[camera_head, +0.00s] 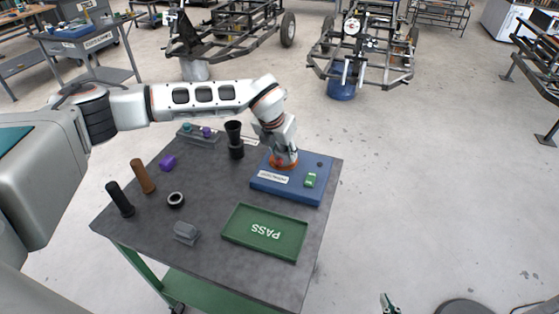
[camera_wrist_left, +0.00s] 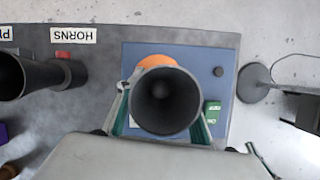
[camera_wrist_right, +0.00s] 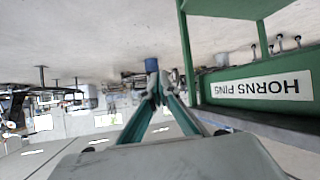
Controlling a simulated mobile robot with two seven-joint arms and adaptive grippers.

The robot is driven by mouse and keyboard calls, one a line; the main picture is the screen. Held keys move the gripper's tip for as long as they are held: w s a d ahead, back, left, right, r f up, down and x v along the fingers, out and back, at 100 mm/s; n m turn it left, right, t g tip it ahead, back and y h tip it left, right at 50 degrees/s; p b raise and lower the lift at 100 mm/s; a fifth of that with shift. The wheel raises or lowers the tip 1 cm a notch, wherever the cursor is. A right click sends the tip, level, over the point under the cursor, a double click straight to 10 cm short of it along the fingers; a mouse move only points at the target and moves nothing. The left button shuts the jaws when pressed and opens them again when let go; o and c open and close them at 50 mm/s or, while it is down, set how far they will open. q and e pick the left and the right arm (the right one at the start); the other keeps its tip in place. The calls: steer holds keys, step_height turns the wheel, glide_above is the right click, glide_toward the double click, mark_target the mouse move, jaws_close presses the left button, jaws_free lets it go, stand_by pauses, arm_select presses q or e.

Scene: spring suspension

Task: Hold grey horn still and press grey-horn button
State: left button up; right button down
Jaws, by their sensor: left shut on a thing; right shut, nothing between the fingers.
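My left gripper (camera_head: 284,152) is over the blue board (camera_head: 262,184). In the left wrist view its fingers (camera_wrist_left: 165,112) are shut around a dark grey horn (camera_wrist_left: 166,100), wide mouth toward the camera. An orange round part (camera_wrist_left: 156,62) shows behind the horn on the board. A green block (camera_head: 310,180) with a white label and a small dark round knob (camera_head: 320,164) are on the board, right of the gripper. I cannot tell which is the button. My right gripper (camera_head: 388,303) is low at the front, beyond the table's right edge. It is shut and empty in the right wrist view (camera_wrist_right: 156,88).
A black horn-shaped piece (camera_head: 234,132) stands left of the board. A green PASS tray (camera_head: 232,228) lies in front. A black cylinder (camera_head: 119,200), brown cylinder (camera_head: 143,177), purple piece (camera_head: 168,162), dark ring (camera_head: 176,199) and grey block (camera_head: 187,232) are on the table's left.

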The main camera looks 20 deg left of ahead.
steer(key=w+a+r+t+y, duration=0.1)
steer(key=w+a+r, duration=0.6)
steer(key=w+r, duration=0.15)
steer(key=w+a+r+t+y, duration=0.1)
steer(key=w+a+r+y, duration=0.1)
steer(key=w+a+r, duration=0.55)
steer(key=shift+g+y, duration=0.5)
steer(key=shift+g, duration=0.3)
steer(key=a, duration=0.3)
steer(key=a+r, duration=0.1)
steer(key=a, duration=0.2)
steer(key=a+r, duration=0.1)
steer(key=a, duration=0.2)
steer(key=shift+w+a+r, duration=0.15)
steer(key=shift+w+a, duration=0.1)
steer(key=shift+w, duration=0.15)
steer(key=g, duration=0.1)
glide_toward(276, 180)
steer(key=shift+n, duration=0.3)
steer(key=a, duration=0.1)
steer(key=a+f, duration=0.1)
steer(key=a, duration=0.2)
steer(key=shift+s+a+f, duration=0.2)
steer(key=shift+s+f, duration=0.05)
steer(key=shift+s, duration=0.15)
steer(key=shift+s+a, duration=0.35)
steer(key=shift+a, duration=0.15)
steer(key=shift+w, duration=0.15)
